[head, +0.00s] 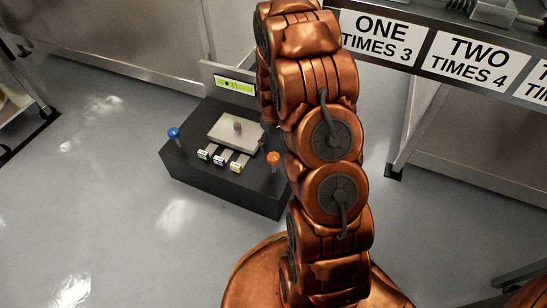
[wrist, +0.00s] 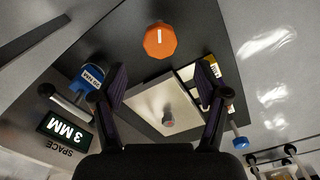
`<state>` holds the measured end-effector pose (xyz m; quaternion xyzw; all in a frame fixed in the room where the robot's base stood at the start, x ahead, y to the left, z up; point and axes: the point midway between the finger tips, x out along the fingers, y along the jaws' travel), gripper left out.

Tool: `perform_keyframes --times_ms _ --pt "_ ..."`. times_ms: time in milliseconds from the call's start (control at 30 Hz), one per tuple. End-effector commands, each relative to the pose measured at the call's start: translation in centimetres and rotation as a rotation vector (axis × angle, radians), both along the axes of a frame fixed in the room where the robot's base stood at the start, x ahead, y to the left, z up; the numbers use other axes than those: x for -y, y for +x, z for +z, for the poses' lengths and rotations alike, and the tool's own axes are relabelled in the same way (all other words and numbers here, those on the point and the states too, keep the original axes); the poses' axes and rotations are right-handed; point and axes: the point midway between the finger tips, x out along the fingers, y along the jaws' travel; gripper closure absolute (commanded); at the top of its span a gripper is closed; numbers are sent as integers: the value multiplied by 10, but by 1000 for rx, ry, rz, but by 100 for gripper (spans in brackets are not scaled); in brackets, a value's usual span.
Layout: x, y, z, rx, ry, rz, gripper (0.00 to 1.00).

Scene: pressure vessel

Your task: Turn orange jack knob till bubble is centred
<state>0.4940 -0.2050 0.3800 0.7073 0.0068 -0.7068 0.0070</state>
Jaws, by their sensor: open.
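The orange jack knob (head: 273,158) stands at the right front of a black block (head: 185,168) in the head view. In the wrist view the orange knob (wrist: 160,41) shows faceted sides and a white line on top. My gripper (wrist: 162,75) is open and empty, its fingers spread below the knob in the picture and apart from it. A yellow-green level vial (head: 235,85) stands behind the block. A dark mark shows left of its middle; the bubble is too small to tell exactly. The grey plate (head: 219,133) lies on the block.
A blue knob (head: 173,133) stands at the block's left. Several small tagged pieces lie along the plate's front edge. The wrist view shows a blue piece (wrist: 88,78) and a "3 MM" sign (wrist: 66,130). A bench with white signs (head: 475,62) is at right.

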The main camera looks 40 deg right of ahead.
Motion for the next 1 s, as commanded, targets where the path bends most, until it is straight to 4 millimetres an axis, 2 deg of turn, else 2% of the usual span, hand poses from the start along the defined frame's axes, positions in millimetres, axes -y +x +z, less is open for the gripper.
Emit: perform_keyframes --times_ms 167,600,933,1000 --pt "0 0 -14 -2 1 -1 26" --pt "0 0 -72 -2 1 -1 26" --pt "0 0 -76 -1 0 -1 26" --pt "0 0 -76 -1 0 -1 32"
